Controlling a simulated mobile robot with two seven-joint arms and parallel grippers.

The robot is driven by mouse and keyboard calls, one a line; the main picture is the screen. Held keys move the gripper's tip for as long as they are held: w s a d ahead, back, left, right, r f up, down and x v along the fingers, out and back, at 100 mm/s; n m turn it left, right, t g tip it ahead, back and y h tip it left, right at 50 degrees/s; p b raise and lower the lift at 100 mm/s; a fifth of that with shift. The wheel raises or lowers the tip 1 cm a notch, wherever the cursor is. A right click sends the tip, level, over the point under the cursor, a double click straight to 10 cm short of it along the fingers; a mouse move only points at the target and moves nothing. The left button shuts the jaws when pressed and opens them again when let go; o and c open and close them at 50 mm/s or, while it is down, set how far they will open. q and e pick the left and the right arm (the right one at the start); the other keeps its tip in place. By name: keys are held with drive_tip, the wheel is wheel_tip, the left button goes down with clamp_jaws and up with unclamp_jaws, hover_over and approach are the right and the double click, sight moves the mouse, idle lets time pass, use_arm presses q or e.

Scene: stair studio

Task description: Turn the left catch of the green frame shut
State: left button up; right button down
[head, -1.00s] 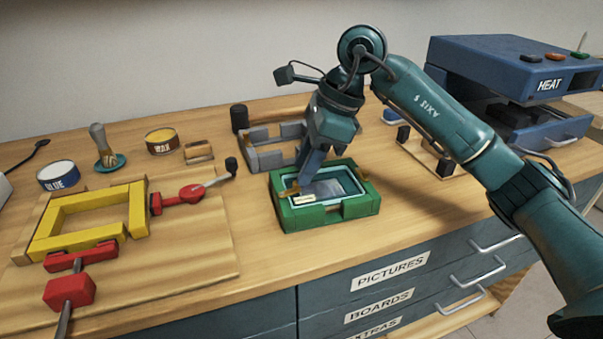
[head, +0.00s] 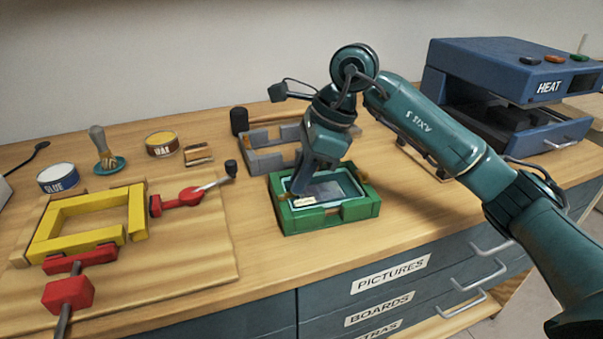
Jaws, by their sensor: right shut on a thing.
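The green frame (head: 300,222) lies flat on the bench, with a pale-edged grey panel (head: 330,189) and a small white label (head: 304,202) inside it. The right catch (head: 363,177), a small brass piece, sits at the frame's right side. My left gripper is not in view.
A grey frame (head: 262,160) lies just behind the green one. A yellow frame (head: 88,238) with red clamps (head: 185,198) is on a board at left. Glue and wax tins and a brush stand behind it. A blue heat press (head: 500,75) stands at back right.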

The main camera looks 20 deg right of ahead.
drive_tip(key=shift+s+m+t, duration=0.25)
drive_tip(key=shift+m+t, duration=0.05)
drive_tip(key=shift+m, duration=0.4)
use_arm(q)
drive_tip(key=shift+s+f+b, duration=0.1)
drive_tip(key=shift+b, duration=0.35)
use_arm(e)
drive_tip(key=shift+s+m+t, duration=0.25)
drive_tip(key=shift+m+t, duration=0.05)
drive_tip(key=shift+m, duration=0.6)
drive_tip(key=c, duration=1.5)
unclamp_jaws()
use_arm(q)
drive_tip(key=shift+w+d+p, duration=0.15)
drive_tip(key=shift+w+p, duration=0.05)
drive_tip(key=shift+p, duration=0.55)
use_arm(e)
drive_tip(key=v, duration=1.3)
drive_tip(key=shift+a+r, duration=0.15)
drive_tip(key=shift+r, duration=0.05)
